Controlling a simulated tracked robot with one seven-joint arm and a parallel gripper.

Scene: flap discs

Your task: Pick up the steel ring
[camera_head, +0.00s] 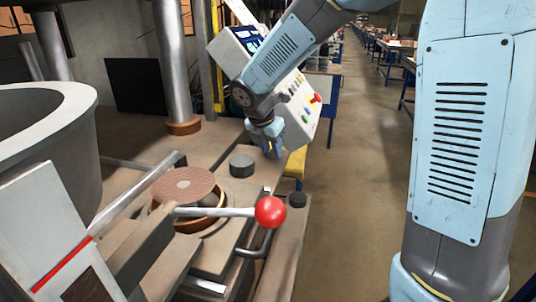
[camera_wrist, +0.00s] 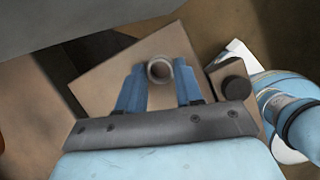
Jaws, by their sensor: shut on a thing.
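The steel ring (camera_wrist: 159,71) shows in the wrist view as a small grey ring with a dark hole. It sits between the blue fingertips of my gripper (camera_wrist: 160,72), and the jaws are shut on it. In the head view my gripper (camera_head: 272,148) points down over the far right part of the brown machine table (camera_head: 215,142). There the ring is hidden or too small to make out. From these views I cannot tell whether the ring touches the surface below it.
A dark grey cylinder (camera_head: 241,166) stands near my gripper. A brown disc (camera_head: 183,185), a lever with a red ball (camera_head: 270,212) and a black knob (camera_head: 297,199) are closer. A control panel (camera_head: 300,110) stands behind my gripper. The aisle floor (camera_head: 350,180) is clear.

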